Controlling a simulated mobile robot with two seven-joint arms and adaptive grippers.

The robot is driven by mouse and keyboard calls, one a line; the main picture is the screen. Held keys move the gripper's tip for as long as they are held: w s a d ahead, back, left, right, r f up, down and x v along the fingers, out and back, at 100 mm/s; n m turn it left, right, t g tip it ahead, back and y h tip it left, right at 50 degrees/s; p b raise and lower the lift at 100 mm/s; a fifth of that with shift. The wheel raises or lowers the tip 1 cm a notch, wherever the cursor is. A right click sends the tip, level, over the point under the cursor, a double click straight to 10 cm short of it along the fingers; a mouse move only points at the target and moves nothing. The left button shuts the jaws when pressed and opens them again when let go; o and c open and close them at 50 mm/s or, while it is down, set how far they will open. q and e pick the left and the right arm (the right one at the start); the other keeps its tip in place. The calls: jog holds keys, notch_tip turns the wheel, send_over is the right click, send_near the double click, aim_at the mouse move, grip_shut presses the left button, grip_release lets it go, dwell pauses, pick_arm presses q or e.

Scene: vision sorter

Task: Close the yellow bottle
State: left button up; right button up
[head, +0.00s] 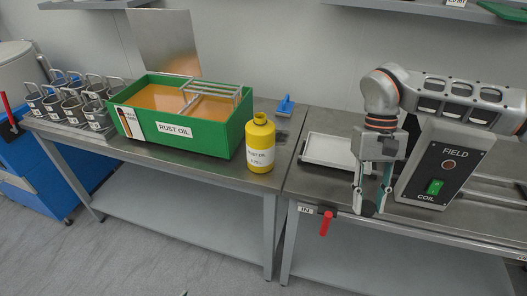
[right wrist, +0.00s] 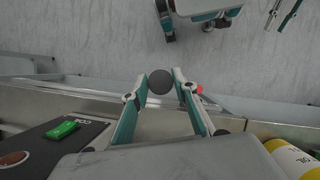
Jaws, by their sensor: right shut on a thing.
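The yellow bottle (head: 260,150) stands upright on the bench, right of the green oil tank; its top shows a dark opening with no cap on it. It also shows at the lower right of the right wrist view (right wrist: 296,160). My right gripper (head: 369,209) is at the front edge of the right bench, well right of the bottle, pointing down. In the right wrist view its fingertips (right wrist: 160,80) are shut on a dark grey round cap (right wrist: 160,82). My left gripper (right wrist: 275,27) shows small at the top right of that view, its two fingers apart with nothing seen between them.
The field coil box (head: 445,165) with a green switch stands just right of my right gripper. A white tray (head: 328,150) lies behind it. The green tank (head: 190,143) is left of the bottle. A red handle (head: 326,223) hangs at the bench front.

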pick_arm(q)
jog(key=shift+o, duration=0.3)
jog(key=shift+a, duration=0.1)
jog(key=o, duration=0.6)
pick_arm(e)
jog(key=shift+w+a, duration=0.1)
pick_arm(q)
jog(key=o, duration=0.8)
jog(key=w, duration=0.1)
jog(key=w+d+r, duration=0.1)
jog(key=shift+w+r+t, duration=0.15)
jog(key=shift+w+t, duration=0.15)
jog(key=m+t+h, duration=0.1)
jog(key=t+h, duration=0.4)
jog(key=h, duration=0.1)
send_near(261, 147)
jog(key=w+a+f, duration=0.1)
jog(key=w+f, duration=0.2)
jog(key=f, duration=0.1)
jog(key=shift+r, duration=0.25)
pick_arm(e)
jog(key=w+a+r+m+t+y, duration=0.2)
jog(key=w+a+r+m+t, duration=0.1)
jog(key=w+a+r+m, duration=0.5)
jog(key=w+a+r+m+t+y, duration=0.2)
jog(key=w+a+r+m, duration=0.7)
jog(key=w+a+m, duration=0.6)
jog(key=shift+w+a+r+t, duration=0.2)
jog(key=shift+a+r+t, duration=0.1)
jog(key=shift+a+t, duration=0.3)
